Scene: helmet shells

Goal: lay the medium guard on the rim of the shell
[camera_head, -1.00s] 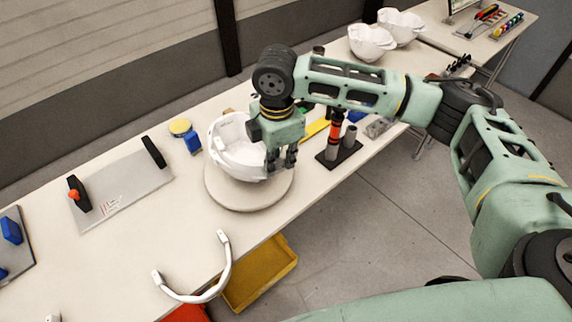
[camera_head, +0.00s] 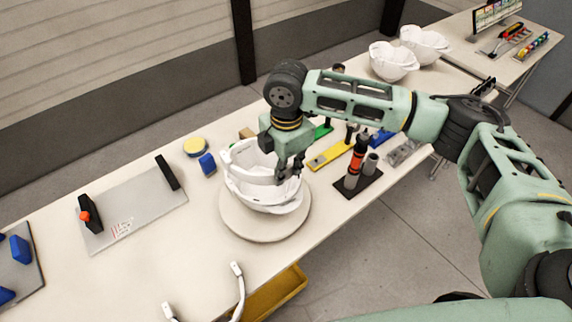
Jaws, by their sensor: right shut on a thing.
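The white shell (camera_head: 268,198) sits open side up on a round pale turntable (camera_head: 262,227). A curved white band, which looks like the medium guard (camera_head: 250,174), shows across the near upper side of the shell. My right gripper (camera_head: 288,172) is over the shell's right part, fingers down, shut on the guard near its right end. The grip itself is partly hidden by the fingers. I cannot tell whether the guard touches the rim. My left gripper is not in view.
Another white curved guard (camera_head: 241,290) lies at the table's front edge, cut off by the frame. A dark stand with cylinders (camera_head: 358,181) and a yellow tool (camera_head: 330,155) are right of the turntable. A grey plate with black handles (camera_head: 133,208) lies left. More shells (camera_head: 393,62) stand behind.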

